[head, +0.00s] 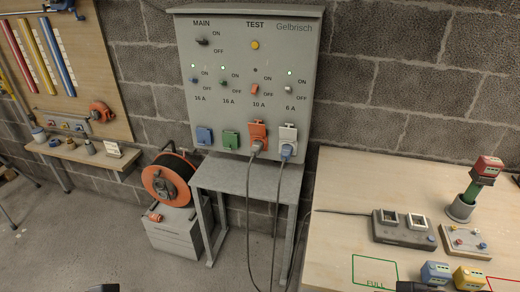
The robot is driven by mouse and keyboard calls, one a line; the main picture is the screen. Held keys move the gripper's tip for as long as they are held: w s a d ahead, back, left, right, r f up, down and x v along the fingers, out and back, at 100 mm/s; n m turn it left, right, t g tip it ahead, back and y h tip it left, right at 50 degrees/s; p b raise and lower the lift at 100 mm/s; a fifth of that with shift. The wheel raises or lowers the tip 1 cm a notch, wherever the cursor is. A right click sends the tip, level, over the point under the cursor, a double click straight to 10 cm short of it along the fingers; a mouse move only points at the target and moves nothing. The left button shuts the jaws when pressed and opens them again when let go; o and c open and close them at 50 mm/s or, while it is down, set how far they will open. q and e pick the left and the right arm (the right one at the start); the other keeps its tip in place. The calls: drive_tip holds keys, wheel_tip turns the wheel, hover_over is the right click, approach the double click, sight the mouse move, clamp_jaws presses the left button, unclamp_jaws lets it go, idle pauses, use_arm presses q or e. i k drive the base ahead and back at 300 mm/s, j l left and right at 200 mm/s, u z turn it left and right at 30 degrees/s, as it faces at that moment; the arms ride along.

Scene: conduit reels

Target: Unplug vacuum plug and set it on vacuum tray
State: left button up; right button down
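A grey wall panel (222,120) has several sockets in a row. A grey plug (255,150) sits in the orange socket (258,133) under 10 A. A blue-grey plug (286,152) sits in the white socket (289,133) under 6 A. A cable hangs from each. I cannot read which plug is the vacuum's, and I cannot pick out a vacuum tray. Only small dark parts, apparently of my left gripper (103,288) and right gripper (416,287), show at the bottom edge, far below the plugs. Their fingers cannot be made out.
A grey stand (240,177) is under the panel. An orange cable reel (171,180) rests on a grey box (175,235) at left.

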sight(258, 145)
drive_tip(key=i+j, duration=0.15)
drive_tip(key=j, duration=0.2)
drive_tip(key=i+j, duration=0.1)
drive_tip(key=j, duration=0.2)
drive_tip(key=i+j, duration=0.15)
drive_tip(key=j, duration=0.2)
drive_tip(key=i+j, duration=0.15)
drive_tip(key=j, duration=0.2)
drive_tip(key=i+j, duration=0.15)
drive_tip(key=j, duration=0.2)
drive_tip(key=i+j, duration=0.1)
drive_tip(key=j, duration=0.2)
drive_tip(key=z, duration=0.05)
